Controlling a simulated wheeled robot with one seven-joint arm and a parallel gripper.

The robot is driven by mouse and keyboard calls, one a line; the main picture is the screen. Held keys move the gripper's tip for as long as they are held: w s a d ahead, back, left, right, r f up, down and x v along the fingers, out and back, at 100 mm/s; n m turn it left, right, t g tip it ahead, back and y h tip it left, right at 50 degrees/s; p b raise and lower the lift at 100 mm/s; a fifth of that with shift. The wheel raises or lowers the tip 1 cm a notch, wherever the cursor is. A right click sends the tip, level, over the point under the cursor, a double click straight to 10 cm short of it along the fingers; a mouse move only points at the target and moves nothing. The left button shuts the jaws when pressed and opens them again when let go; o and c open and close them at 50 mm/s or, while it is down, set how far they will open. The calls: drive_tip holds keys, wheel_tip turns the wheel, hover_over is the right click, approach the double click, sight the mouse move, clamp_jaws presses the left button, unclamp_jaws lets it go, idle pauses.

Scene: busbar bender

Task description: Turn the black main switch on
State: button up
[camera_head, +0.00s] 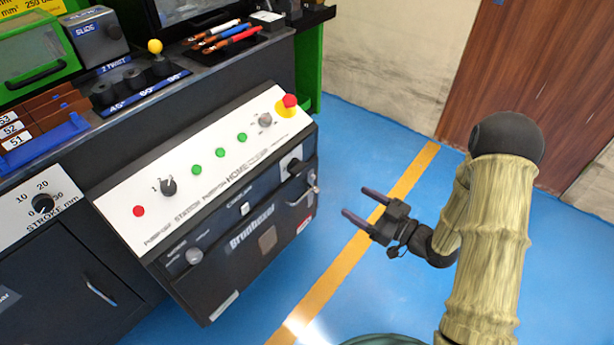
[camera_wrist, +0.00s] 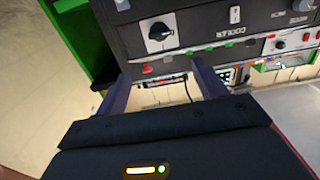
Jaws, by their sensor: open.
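The black main switch (camera_wrist: 158,31) is a round rotary knob on a white plate on the machine's dark front panel, ahead of my gripper in the wrist view. In the head view the switch (camera_head: 294,165) is at the right end of the dark front face, small and partly shaded. Its exact turn position is hard to read. My gripper (camera_head: 362,205) is open and empty, to the right of the panel and apart from the switch. In the wrist view my gripper (camera_wrist: 161,72) shows its two fingers spread, with the switch beyond and between them.
The white sloped control panel (camera_head: 215,168) carries green buttons, a red button, a black selector (camera_head: 168,187) and a red emergency stop (camera_head: 290,101). A metal handle (camera_head: 312,183) sticks out below the switch. Blue floor with a yellow line (camera_head: 340,262) lies clear right of the machine.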

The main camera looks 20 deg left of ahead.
sight(302, 170)
drive_tip(key=b+x, duration=0.5)
drive_tip(key=x, duration=1.2)
drive_tip(key=shift+w+a, duration=0.15)
drive_tip(key=shift+a, duration=0.05)
drive_tip(key=shift+c, duration=0.4)
drive_tip(key=c, duration=0.9)
